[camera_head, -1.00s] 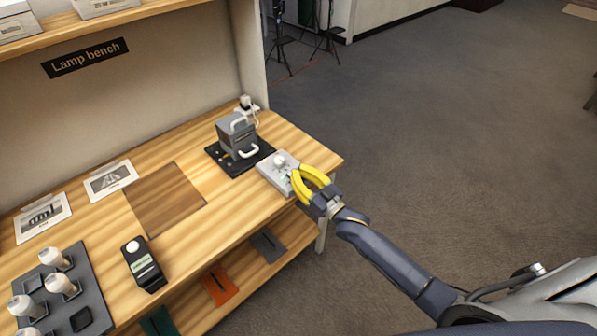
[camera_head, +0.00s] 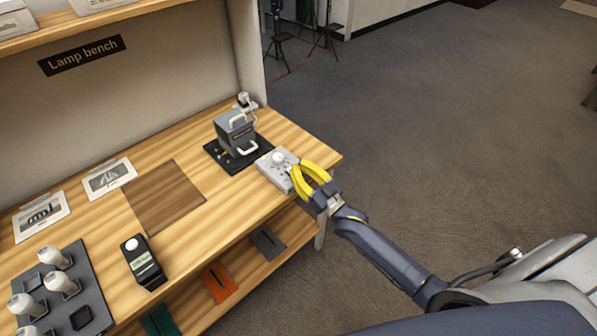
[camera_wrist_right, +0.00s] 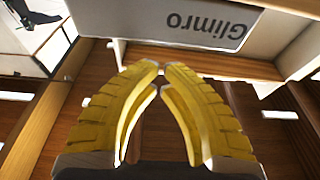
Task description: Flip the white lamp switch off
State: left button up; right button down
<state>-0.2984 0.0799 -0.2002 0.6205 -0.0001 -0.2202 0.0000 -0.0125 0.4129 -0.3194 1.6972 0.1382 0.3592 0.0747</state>
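The white round lamp switch (camera_head: 278,158) sits on a pale grey box (camera_head: 269,175) near the right end of the wooden lamp bench. A grey lamp-like unit (camera_head: 235,132) with white handles stands on a black mat just behind it. My right gripper (camera_head: 297,168) has yellow fingers and points at the right side of the pale box, with its tips close beside the switch. I cannot tell whether they touch. In the right wrist view the tips of the right gripper (camera_wrist_right: 160,66) nearly meet with nothing between them. The switch is not clear there. My left gripper is out of view.
A black handheld device (camera_head: 143,262), a dark tray (camera_head: 92,288) with white bulbs, and two picture cards lie to the left. The bench edge and shelf with coloured slotted plates are below. A pale panel marked "Glimro" (camera_wrist_right: 200,25) shows in the wrist view.

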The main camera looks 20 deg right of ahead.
notch_tip(320, 180, up, 2)
jog(key=shift+s, duration=0.1)
jog(key=f+v, duration=0.2)
jog(key=v, duration=0.8)
jog(key=shift+w, duration=0.35)
jog(key=shift+f, duration=0.1)
